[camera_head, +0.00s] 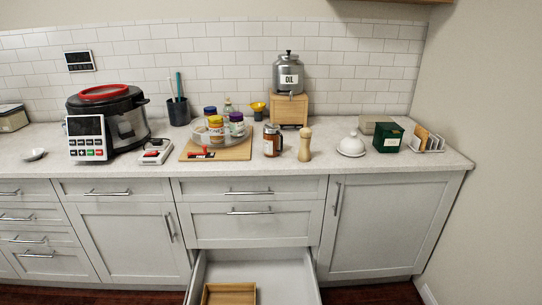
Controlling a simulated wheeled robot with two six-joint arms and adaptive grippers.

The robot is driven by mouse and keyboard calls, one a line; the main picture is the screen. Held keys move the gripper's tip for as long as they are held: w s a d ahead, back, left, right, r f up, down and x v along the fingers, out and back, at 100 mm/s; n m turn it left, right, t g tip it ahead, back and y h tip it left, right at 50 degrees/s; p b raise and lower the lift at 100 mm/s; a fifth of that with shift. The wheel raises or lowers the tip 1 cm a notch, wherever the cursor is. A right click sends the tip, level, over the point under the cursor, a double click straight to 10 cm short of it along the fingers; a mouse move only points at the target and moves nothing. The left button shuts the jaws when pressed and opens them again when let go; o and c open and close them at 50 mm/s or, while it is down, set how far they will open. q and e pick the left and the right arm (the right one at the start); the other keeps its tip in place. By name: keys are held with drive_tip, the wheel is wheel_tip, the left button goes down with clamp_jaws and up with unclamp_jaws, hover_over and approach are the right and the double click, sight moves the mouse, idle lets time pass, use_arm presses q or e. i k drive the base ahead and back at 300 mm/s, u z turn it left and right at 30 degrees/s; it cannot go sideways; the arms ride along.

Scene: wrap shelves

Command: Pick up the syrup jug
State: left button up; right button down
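What looks like the syrup jug (272,142) stands upright on the white counter, a little right of the middle of the head view. It is small, with reddish-brown contents, a pale label and a dark top with a handle at its right. It stands just right of the wooden board and left of a wooden pepper mill, apart from both. Neither of my grippers shows in this view.
A wooden board (183,154) holds a round tray of jars. The pepper mill (305,145), a white domed dish (351,146) and a green box (388,139) stand to the right. An oil dispenser (288,75) stands behind. A lower drawer (290,275) is open below.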

sight(273, 138)
drive_tip(key=z, duration=0.7)
drive_tip(key=i, duration=0.7)
drive_tip(key=z, duration=0.55)
drive_tip(key=i, duration=0.65)
drive_tip(key=u, duration=0.3)
